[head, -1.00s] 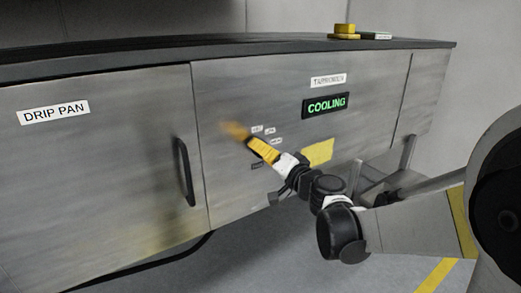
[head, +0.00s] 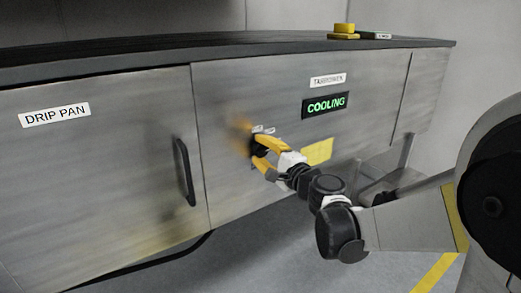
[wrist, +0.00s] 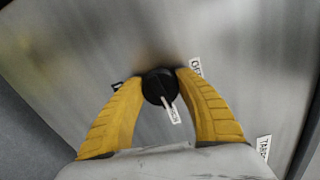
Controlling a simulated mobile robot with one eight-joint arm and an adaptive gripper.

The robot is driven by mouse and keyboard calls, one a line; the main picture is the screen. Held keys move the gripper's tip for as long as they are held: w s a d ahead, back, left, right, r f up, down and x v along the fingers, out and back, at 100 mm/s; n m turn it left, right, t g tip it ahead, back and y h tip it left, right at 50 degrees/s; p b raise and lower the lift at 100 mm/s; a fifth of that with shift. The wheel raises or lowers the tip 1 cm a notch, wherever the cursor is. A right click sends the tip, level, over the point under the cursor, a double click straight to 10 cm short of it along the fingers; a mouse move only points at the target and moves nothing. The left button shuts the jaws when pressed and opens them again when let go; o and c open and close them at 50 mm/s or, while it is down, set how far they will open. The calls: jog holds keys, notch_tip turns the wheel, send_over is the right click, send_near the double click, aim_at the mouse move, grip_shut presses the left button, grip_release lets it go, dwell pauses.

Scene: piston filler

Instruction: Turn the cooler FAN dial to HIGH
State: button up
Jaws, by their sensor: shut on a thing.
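The FAN dial is a round black knob with a white pointer line. In the wrist view the dial (wrist: 155,86) sits between the two yellow fingertips, and its pointer slants down and slightly right. My gripper (wrist: 158,84) is shut on the dial, one finger on each side. In the head view my gripper (head: 257,146) is at the panel and mostly covers the dial. A white OFF label (wrist: 196,66) is right of the dial. Another label (wrist: 174,115) shows between the fingers, too blurred to read. A third label at the left is mostly hidden by a finger.
The DRIP PAN door handle (head: 184,172) sticks out at the left.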

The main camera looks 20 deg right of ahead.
jog(key=shift+m, duration=0.7)
jog(key=o, duration=1.2)
jog(key=v, duration=1.2)
